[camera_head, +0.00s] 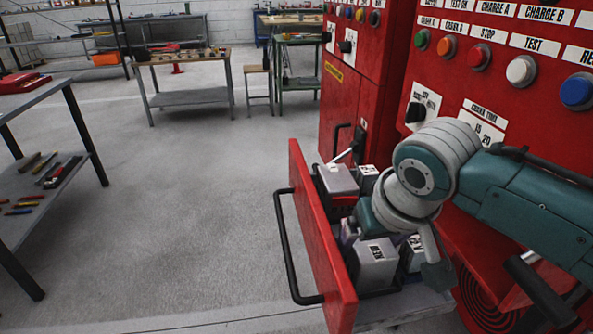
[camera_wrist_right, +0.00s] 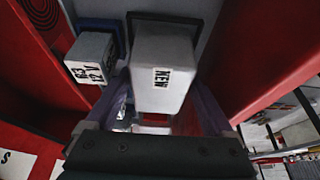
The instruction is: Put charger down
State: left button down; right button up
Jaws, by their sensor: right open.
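An open red drawer (camera_head: 330,262) of the red cabinet holds several grey-white boxes. One box marked "NEW" (camera_head: 374,265) stands near the drawer's front; it also shows in the right wrist view (camera_wrist_right: 163,68). I cannot tell which box is the charger. My right gripper (camera_wrist_right: 160,95) is open and low over the drawer, with a finger on either side of the near end of the "NEW" box. Whether the fingers touch it is unclear. In the head view my right wrist hides part of the drawer's contents. My left gripper is not in view.
The red control cabinet (camera_head: 340,105) with coloured buttons rises beside the drawer. The drawer's black handle (camera_head: 284,245) sticks out to the left. A tool bench (camera_head: 50,230) stands at the far left, and a wooden-topped table (camera_head: 188,57) behind. The floor between is clear.

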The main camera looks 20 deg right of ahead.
jog(key=p+v, duration=0.3)
jog(key=v, duration=0.7)
jog(key=s+a+n, duration=0.2)
jog(key=s, duration=0.6)
jog(key=s+a+n+y, duration=0.1)
jog(key=s+a+n, duration=0.1)
jog(key=s, duration=0.6)
jog(key=shift+s+a+r+n+g, duration=0.35)
jog(key=shift+s+a+n+g, duration=0.05)
jog(key=shift+a, duration=0.2)
